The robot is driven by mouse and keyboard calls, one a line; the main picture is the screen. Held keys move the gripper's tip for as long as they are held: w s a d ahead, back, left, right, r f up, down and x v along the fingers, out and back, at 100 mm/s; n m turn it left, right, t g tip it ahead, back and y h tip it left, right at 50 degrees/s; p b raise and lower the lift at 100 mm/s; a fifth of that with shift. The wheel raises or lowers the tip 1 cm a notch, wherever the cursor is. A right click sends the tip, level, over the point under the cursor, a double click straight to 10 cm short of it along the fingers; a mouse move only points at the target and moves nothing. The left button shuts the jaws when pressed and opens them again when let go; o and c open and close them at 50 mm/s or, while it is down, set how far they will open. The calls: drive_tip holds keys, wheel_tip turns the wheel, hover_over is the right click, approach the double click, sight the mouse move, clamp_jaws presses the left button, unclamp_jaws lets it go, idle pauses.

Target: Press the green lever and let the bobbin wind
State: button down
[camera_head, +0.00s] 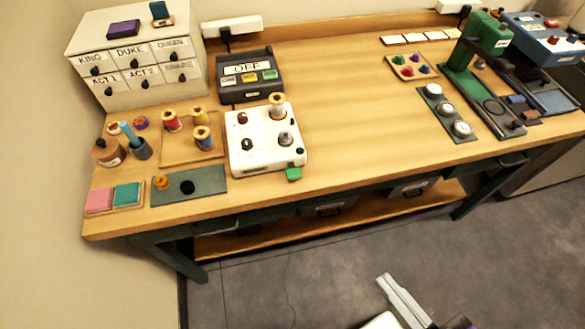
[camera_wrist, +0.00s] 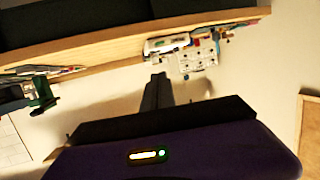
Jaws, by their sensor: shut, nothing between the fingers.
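The white bobbin winder (camera_head: 262,155) stands on the left half of the table in the head view. Its green lever (camera_head: 293,174) sticks out at the front right edge. A thread spool (camera_head: 277,105) stands at its back, and a small grey bobbin (camera_head: 285,139) sits on its top right. My gripper (camera_wrist: 157,88) shows in the wrist view with its dark fingers together and empty. It is well apart from the winder. In the head view only parts of my arm show, low at the bottom, in front of the table.
A dark control box (camera_head: 250,82) reading OFF stands behind the winder. A spool tray (camera_head: 190,150) is to its left, and a green plate with knobs (camera_head: 190,186) lies at front left. The table (camera_head: 345,125) is clear right of the winder. A green press (camera_head: 485,45) stands far right.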

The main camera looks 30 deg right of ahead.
idle(0.7)
drive_tip(key=w+d+r+m+p, duration=0.25)
drive_tip(key=w+m, duration=0.25)
drive_tip(key=w, duration=0.7)
drive_tip(key=w+d+r+m+p, duration=0.15)
drive_tip(key=w+r+m, duration=0.3)
drive_tip(key=w, duration=0.65)
drive_tip(key=w+d+r+m+p, duration=0.25)
drive_tip(key=w+m, duration=0.25)
drive_tip(key=w, duration=0.7)
drive_tip(key=s+a+f+m+g+y+p, duration=0.1)
drive_tip(key=s+a+f+m+g+y, duration=0.2)
drive_tip(key=a+f+m+g, duration=0.3)
drive_tip(key=shift+s+f+m+g+y, duration=0.15)
drive_tip(key=shift+m+g+y, duration=0.3)
drive_tip(key=shift+m, duration=0.2)
drive_tip(key=shift+f, duration=0.15)
